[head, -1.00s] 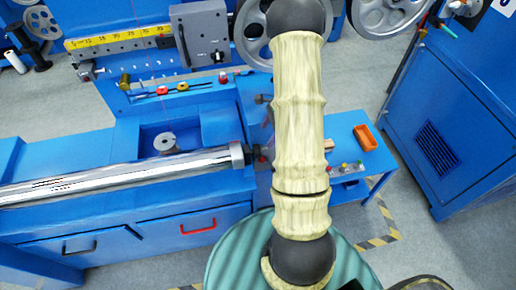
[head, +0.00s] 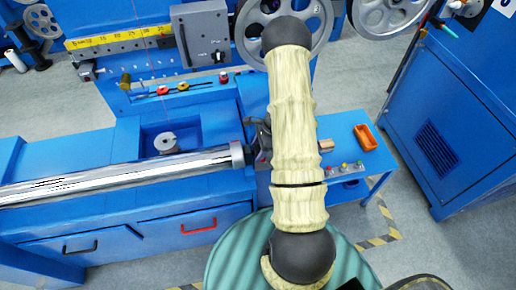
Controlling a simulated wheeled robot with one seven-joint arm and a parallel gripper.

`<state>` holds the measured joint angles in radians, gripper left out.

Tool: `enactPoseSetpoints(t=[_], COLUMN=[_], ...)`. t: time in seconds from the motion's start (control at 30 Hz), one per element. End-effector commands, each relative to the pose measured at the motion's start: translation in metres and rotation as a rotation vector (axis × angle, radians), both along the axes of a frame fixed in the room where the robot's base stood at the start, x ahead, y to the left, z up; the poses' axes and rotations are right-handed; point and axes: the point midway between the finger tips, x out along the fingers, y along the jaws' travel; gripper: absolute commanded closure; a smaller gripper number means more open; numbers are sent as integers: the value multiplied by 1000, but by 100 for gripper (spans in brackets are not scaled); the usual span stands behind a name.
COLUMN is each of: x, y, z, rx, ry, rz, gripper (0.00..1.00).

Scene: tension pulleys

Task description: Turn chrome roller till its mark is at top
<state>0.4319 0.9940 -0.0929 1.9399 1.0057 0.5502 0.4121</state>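The chrome roller (head: 130,172) is a long, shiny cylinder lying across the blue machine from the left edge to near the middle. A grey collar (head: 237,155) sits at its right end. No mark on it can be told for sure from the dark streaks and reflections. My gripper (head: 258,135) shows only as a dark grey part beside the roller's right end, left of my cream-sleeved arm. The arm hides most of it, so I cannot tell whether it touches the roller end or how its fingers stand.
A blue side table (head: 352,150) to the right holds an orange tray (head: 365,137) and small coloured buttons. Spoked pulleys (head: 290,30) and a grey box (head: 200,35) stand behind the roller. A blue cabinet (head: 450,120) is at right, with open floor between.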

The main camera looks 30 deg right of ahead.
Motion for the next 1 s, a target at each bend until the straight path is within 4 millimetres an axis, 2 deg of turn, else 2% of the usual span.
enactPoseSetpoints(t=[0.03,0.13,0.17,0.57,1.0], x=[0,0,0,0,-1], y=[0,0,0,-2,-2], z=[0,0,0,-1,-6], rx=[0,0,1,-4,-37], ry=[0,0,-1,-18,-120], rz=[1,0,-1,-5,-2], gripper=[55,75,76,76,76])
